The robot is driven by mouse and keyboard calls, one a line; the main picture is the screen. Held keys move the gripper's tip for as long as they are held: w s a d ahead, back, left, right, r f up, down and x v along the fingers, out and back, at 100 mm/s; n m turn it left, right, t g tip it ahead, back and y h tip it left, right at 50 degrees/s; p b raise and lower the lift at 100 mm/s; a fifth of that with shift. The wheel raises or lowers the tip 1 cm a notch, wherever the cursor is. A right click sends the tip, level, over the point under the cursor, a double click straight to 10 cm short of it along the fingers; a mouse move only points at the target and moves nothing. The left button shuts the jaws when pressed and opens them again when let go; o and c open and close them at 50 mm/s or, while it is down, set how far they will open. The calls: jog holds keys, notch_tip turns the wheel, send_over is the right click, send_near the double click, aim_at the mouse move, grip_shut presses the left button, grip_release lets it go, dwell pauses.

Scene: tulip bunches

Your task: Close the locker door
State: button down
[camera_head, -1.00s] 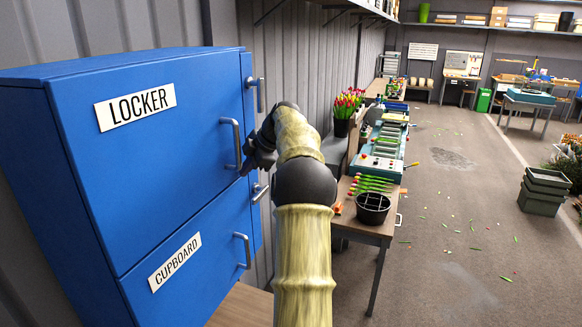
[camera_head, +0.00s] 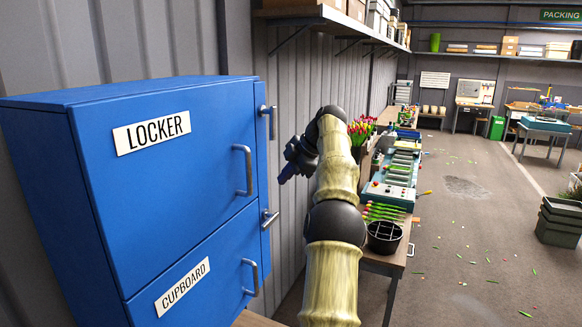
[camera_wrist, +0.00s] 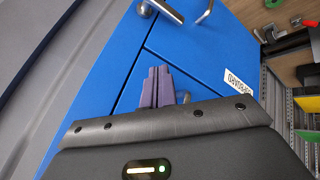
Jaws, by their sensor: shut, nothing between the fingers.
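The blue locker door (camera_head: 170,190), with a "LOCKER" label (camera_head: 152,132), is on the left in the head view. It looks flush with its cabinet, with no gap showing. Its upright silver handle (camera_head: 247,170) is near its right edge. My gripper (camera_head: 284,178) is to the right of this handle, apart from it and empty. In the wrist view its purple fingers (camera_wrist: 158,72) are together, pointing towards blue cabinet panels (camera_wrist: 195,60).
The cupboard door (camera_head: 225,262) below looks shut, with its own handle (camera_head: 251,277). A narrow blue side panel (camera_head: 263,170) carries two more handles. A workbench with tulips (camera_head: 382,212) and a black pot (camera_head: 384,237) stands right of my arm. Open floor lies further right.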

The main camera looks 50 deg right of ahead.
jog(key=shift+s+d+r+p, duration=0.3)
jog(key=shift+d+r+p, duration=0.25)
jog(key=shift+r, duration=0.35)
